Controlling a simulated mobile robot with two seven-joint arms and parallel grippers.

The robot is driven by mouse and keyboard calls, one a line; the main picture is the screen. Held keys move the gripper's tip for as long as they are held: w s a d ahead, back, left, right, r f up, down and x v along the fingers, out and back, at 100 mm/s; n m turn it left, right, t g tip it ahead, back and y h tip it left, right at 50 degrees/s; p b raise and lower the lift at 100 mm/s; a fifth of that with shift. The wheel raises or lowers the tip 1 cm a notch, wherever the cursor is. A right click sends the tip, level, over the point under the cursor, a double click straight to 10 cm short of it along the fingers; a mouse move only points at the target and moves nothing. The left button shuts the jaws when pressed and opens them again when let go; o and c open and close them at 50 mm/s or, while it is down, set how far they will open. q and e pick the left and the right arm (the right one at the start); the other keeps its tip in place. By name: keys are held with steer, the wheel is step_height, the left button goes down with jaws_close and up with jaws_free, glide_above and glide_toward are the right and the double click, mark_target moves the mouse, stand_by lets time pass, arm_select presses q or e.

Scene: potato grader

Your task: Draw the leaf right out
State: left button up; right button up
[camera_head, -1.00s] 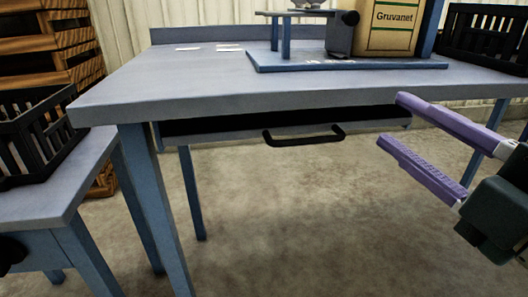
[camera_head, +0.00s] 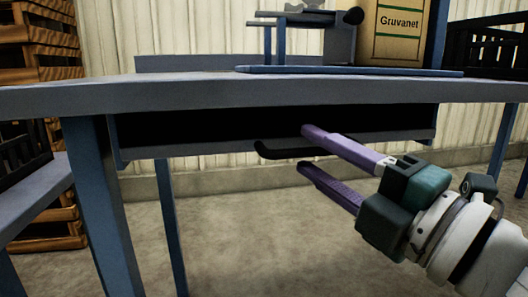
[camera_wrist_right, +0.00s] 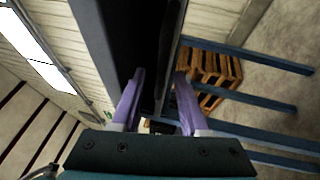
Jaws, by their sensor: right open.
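The leaf (camera_head: 200,145) is a grey-blue panel under the table top, its front edge showing below a dark gap. A black bar handle (camera_head: 272,153) sits on that front edge; its right part is hidden behind my right gripper. My right gripper (camera_head: 306,149) has purple fingers, spread apart, one above and one below the handle's height. Its fingers also show in the right wrist view (camera_wrist_right: 158,78), with a dark edge between them; whether they touch the handle I cannot tell. My left gripper is not in view.
The table (camera_head: 200,95) has a blue stand (camera_head: 350,71) and a Gruvanet sack (camera_head: 398,30) on top. A table leg (camera_head: 95,200) stands at left. Black crates (camera_head: 485,40) and wooden crates (camera_head: 38,40) flank it. The floor below the leaf is clear.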

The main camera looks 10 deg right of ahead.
steer(key=shift+x, duration=0.9)
steer(key=shift+c, duration=0.2)
jaws_close()
stand_by(0.7)
